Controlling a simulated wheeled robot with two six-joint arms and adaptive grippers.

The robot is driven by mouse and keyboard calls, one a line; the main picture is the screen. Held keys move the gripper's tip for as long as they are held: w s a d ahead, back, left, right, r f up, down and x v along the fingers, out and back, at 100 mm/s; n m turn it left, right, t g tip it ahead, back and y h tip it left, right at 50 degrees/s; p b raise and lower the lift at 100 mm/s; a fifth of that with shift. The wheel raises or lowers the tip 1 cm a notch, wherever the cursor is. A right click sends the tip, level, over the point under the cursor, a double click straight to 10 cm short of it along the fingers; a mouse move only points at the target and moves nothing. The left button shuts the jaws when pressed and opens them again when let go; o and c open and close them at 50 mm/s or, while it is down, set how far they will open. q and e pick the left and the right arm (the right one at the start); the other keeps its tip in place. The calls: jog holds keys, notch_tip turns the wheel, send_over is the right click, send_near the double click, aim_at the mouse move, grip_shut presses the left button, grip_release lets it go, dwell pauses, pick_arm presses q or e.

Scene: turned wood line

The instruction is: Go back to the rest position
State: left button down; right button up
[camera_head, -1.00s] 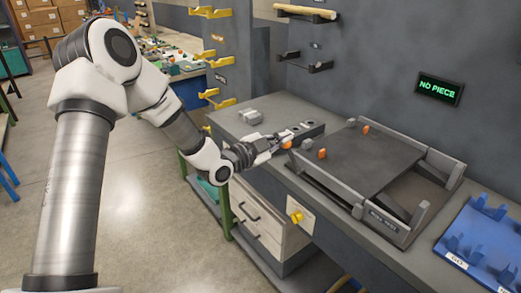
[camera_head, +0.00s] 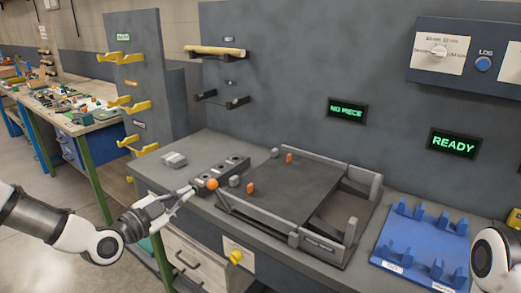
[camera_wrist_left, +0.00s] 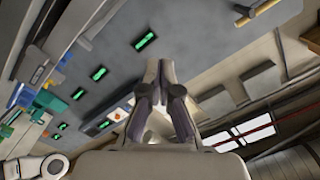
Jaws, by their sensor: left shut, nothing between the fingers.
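My left gripper (camera_head: 188,192) is in the head view, reaching in from the left. Its fingers are together and hold nothing. The tips are just left of a small orange ball (camera_head: 212,184) at the near side of a dark block with holes (camera_head: 226,168); I cannot tell whether they touch. In the left wrist view the closed fingers (camera_wrist_left: 160,75) point up the picture with nothing between them. A white joint of my right arm shows at the lower right of the head view. My right gripper is out of the picture.
A dark tilted tray (camera_head: 290,192) with grey side rails stands on the bench right of the block. A blue rack (camera_head: 420,245) lies further right. A wall panel with yellow hooks (camera_head: 130,143) stands behind. Signs read "NO PIECE" (camera_head: 347,110) and "READY" (camera_head: 453,144).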

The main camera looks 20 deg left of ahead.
pick_arm(q)
jog(key=s+d+f+g, duration=0.3)
jog(key=s+f, duration=0.1)
jog(key=f, duration=0.5)
jog(key=s+d+f+g+y, duration=0.1)
jog(key=s+d+f+g, duration=0.3)
jog(key=f, duration=0.6)
jog(key=s+d+f+g, duration=0.3)
jog(key=s+f, duration=0.1)
jog(key=f, duration=0.5)
jog(key=s+f+n+g+y, duration=0.1)
jog(key=s+f+n+g, duration=0.1)
jog(key=s, duration=0.4)
jog(key=s+a+f+n+g+y, duration=0.1)
jog(key=s+f+n+g+y, duration=0.1)
jog(key=s+f+n, duration=0.2)
jog(key=s+f+n+g+y, duration=0.1)
jog(key=s+f+n+g, duration=0.1)
jog(key=s+n, duration=0.4)
jog(key=s+f, duration=0.1)
jog(key=s, duration=0.1)
jog(key=shift+s+a+f+n+g, duration=0.2)
jog(key=shift+s+f+n+g, duration=0.1)
jog(key=shift+s+g, duration=0.1)
jog(key=shift+w+d, duration=0.1)
jog(key=shift+w, duration=0.05)
